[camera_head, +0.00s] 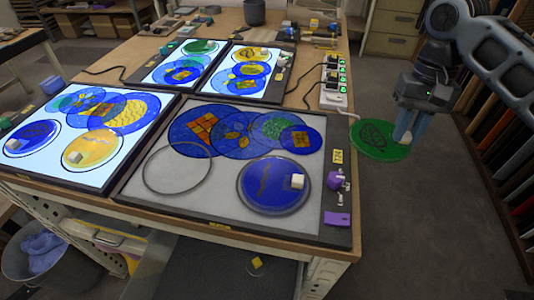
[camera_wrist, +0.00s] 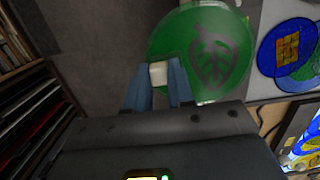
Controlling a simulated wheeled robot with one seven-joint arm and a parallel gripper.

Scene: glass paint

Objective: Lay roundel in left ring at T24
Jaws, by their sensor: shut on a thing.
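My gripper (camera_head: 411,127) is shut on the small pale knob of a green glass roundel (camera_head: 378,141) with a dark leaf pattern. The roundel hangs level or nearly so beyond the table's right edge, over the floor. In the wrist view the fingers (camera_wrist: 159,82) pinch the pale knob, and the green roundel (camera_wrist: 208,52) shows its leaf clearly. The unlit light panel tagged T24 (camera_head: 339,156) has an empty ring (camera_head: 146,172) on its left. A blue roundel (camera_head: 273,186) with a white knob lies on its right. Overlapping blue discs cover its far part.
Lit panels with coloured discs stand left (camera_head: 78,135) and behind. A socket strip (camera_head: 333,82) with green lights lies along the table's right edge, near my arm. Purple items (camera_head: 338,218) sit on the T24 panel's right border. Sheet racks stand at far right.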

